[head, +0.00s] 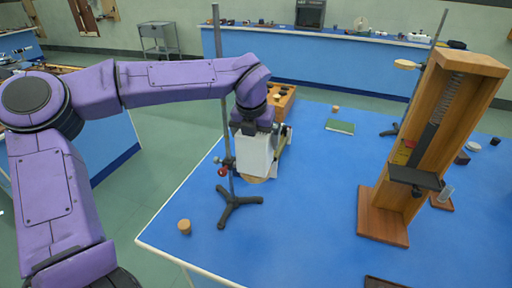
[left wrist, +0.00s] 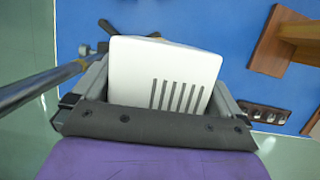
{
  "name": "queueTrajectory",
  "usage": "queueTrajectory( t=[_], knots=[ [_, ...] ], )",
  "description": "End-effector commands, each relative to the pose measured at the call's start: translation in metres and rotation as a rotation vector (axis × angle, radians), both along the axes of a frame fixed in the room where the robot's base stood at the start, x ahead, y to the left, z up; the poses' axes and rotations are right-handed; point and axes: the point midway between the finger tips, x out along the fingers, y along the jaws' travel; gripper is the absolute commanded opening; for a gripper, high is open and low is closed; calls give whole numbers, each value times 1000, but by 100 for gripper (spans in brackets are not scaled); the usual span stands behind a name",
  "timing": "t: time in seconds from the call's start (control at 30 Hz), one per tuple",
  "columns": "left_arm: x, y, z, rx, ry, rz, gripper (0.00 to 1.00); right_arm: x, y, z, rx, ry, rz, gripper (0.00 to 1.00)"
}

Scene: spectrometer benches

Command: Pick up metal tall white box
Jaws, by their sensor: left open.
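The white box (head: 256,158) stands on the blue bench, just behind and right of a metal stand. My left gripper (head: 262,132) is above the box, reaching down over it. In the left wrist view the white box (left wrist: 162,72), with a row of dark vent slots, lies between the two fingers of the left gripper (left wrist: 160,92). The jaws are open, with a finger on each side of the box. Whether a finger touches it is hard to tell. The box's lower part is partly hidden. My right gripper is in neither view.
The metal stand (head: 226,165) with its tripod foot rises close beside the gripper; its rod also shows in the left wrist view (left wrist: 40,82). A tall wooden apparatus (head: 425,150) stands to the right. A cork (head: 184,227) lies front left. The bench middle is clear.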

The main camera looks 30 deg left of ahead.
Motion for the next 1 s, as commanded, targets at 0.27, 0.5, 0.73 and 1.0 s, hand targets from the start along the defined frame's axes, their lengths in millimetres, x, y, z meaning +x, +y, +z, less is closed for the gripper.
queueTrajectory(
  t=[0.27, 0.5, 0.73, 1.0],
  knots=[
    [2, 1, -6, 0, -1, 0, 100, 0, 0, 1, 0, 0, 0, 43],
    [2, 1, -5, 0, -3, 0, 45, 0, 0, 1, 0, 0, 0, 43],
    [2, 1, -1, 1, -5, 0, 45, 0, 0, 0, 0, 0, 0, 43],
    [3, 1, 46, 1, -10, 3, 45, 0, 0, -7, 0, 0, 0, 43]
  ],
)
